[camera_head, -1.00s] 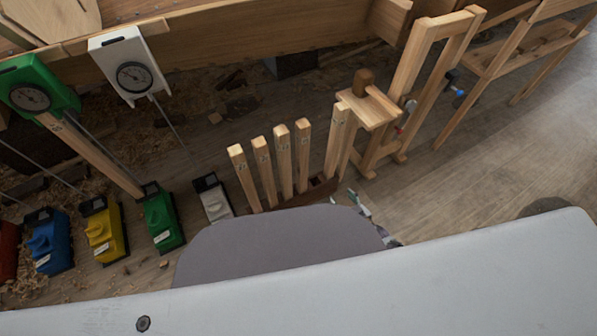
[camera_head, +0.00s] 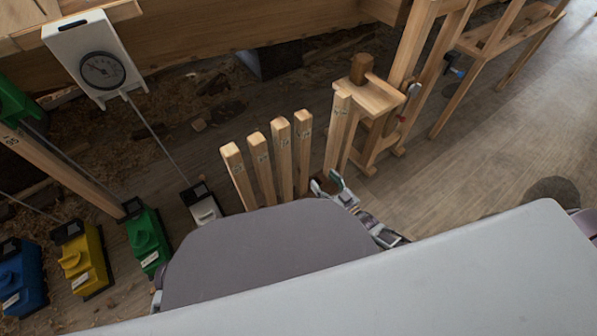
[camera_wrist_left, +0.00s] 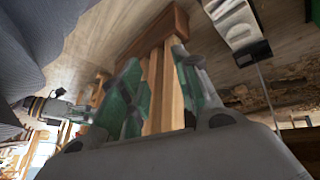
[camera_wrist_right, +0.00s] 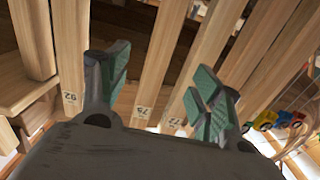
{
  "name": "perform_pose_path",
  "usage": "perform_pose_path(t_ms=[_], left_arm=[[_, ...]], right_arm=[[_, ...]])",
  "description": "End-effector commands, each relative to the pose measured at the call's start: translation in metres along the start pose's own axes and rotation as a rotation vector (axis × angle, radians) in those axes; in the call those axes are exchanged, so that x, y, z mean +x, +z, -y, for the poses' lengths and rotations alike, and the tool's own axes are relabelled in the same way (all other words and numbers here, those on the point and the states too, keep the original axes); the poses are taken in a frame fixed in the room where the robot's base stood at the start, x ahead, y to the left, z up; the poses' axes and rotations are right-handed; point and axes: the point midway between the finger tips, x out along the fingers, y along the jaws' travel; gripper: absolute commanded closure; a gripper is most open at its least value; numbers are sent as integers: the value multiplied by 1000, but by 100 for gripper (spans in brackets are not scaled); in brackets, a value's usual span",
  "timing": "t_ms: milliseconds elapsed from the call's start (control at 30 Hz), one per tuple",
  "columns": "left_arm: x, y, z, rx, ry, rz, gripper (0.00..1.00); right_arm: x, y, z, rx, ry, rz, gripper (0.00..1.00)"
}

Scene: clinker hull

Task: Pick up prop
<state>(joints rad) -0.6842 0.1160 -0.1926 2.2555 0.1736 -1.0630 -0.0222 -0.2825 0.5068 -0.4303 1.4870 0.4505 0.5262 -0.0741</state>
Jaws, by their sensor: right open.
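Several wooden props (camera_head: 258,165) stand upright side by side in a rack, their square tops toward me. My right gripper (camera_head: 328,184) is open at the right end of the row, near the rightmost prop (camera_head: 338,125). In the right wrist view, props show between and behind its fingers, and none looks gripped. My left gripper (camera_wrist_left: 157,62) is open and empty in its wrist view, with the rack and props beyond its fingers. Another prop (camera_head: 70,172), numbered 95, leans at left below a green gauge.
A wooden stand (camera_head: 372,98) with a block on top is close right of the row. Open floor (camera_head: 490,150) extends right.

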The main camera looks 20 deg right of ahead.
Motion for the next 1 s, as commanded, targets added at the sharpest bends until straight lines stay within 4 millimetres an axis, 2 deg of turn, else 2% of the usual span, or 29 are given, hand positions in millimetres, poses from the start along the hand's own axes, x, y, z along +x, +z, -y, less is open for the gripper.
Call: perform_pose_path(t_ms=[567, 767, 1000], left_arm=[[-2, -1, -1, 1, 5, -6, 68], [6, 3, -1, -6, 11, -19, 68], [24, 11, -1, -23, 25, -52, 68]], right_arm=[[3, -3, 1, 3, -4, -19, 35], [16, -2, 1, 2, -3, -20, 35], [42, -2, 1, 3, -3, -20, 35]])
